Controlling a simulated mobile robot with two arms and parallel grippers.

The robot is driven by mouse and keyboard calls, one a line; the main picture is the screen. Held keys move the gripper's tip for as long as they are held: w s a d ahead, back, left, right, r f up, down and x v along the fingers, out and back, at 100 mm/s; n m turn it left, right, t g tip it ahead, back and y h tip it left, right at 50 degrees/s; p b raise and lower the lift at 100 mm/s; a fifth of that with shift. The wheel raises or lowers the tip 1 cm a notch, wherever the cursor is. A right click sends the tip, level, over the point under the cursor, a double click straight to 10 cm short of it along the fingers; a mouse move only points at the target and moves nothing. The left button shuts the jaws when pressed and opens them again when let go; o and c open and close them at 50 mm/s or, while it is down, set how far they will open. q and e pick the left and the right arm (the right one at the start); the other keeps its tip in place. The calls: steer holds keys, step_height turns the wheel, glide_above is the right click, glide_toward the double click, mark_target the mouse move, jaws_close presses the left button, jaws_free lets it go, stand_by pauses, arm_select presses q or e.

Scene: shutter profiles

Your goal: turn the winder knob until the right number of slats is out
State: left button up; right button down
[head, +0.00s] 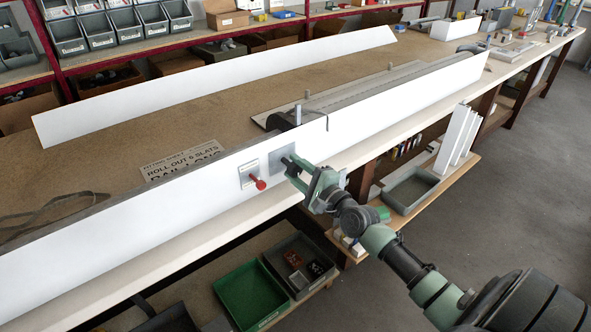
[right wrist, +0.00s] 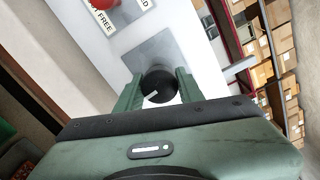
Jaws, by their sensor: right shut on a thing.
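My right gripper (head: 293,170) is shut on the winder knob, in front of a grey metal plate (head: 279,159) on the long white panel. The right wrist view shows the round black knob (right wrist: 158,88) between the two green fingers; it carries a pale pointer mark. A red lever (head: 257,183) sits on a small label left of the plate; the word FREE is readable in the wrist view. The grey slatted strip (head: 350,98) lies behind the panel; I cannot tell its slats apart. My left gripper is not in view.
A second long white panel (head: 215,80) stands farther back. A low shelf with a grey tray (head: 410,190) and white upright pieces (head: 457,137) is at right. Bins stand below.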

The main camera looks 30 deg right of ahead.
steer(key=n, duration=0.4)
steer(key=shift+n, duration=0.3)
steer(key=n+p, duration=0.1)
steer(key=n, duration=0.3)
steer(key=shift+r+n, duration=0.1)
steer(key=shift+n, duration=0.2)
steer(key=n+p, duration=0.2)
steer(key=n, duration=0.3)
steer(key=n+p, duration=0.1)
steer(key=n, duration=0.4)
steer(key=shift+a, duration=0.1)
steer(key=n+p, duration=0.1)
steer(key=n, duration=1)
steer(key=shift+a+n, duration=0.1)
steer(key=shift+n, duration=0.2)
steer(key=shift+f+n, duration=0.2)
steer(key=shift+n, duration=1.8)
steer(key=shift+n+b, duration=0.3)
